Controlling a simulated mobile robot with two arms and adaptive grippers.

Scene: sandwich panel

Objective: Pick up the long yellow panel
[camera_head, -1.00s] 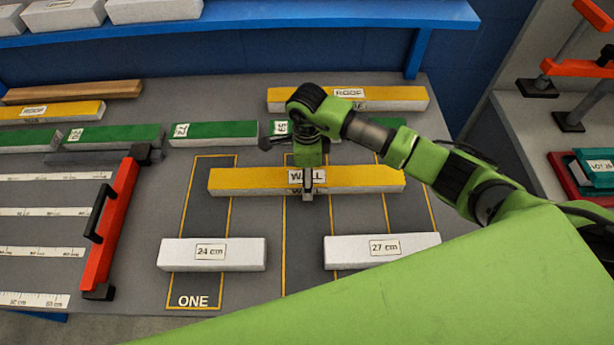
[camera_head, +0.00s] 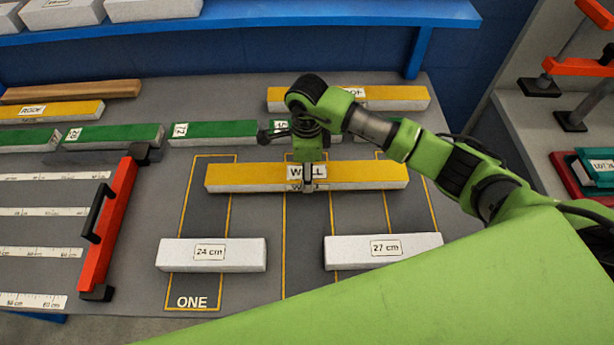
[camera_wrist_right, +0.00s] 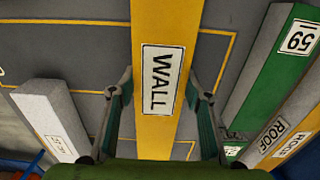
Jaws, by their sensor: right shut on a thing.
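The long yellow panel (camera_head: 250,175) has a yellow top, pale sides and a WALL label. It lies level across the picture over the outlined area of the table, in the middle of the head view. My right gripper (camera_head: 307,180) comes down over its middle and is shut on it. In the right wrist view the panel (camera_wrist_right: 165,95) runs between the two fingers (camera_wrist_right: 160,100), one on each long side. It looks slightly raised off the table. My left gripper is not in view.
White blocks marked 24 cm (camera_head: 212,265) and 27 cm (camera_head: 383,263) lie in front. Green panels (camera_head: 213,133) and a yellow ROOF panel (camera_head: 400,98) lie behind. A blue shelf (camera_head: 300,22) crosses the back.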

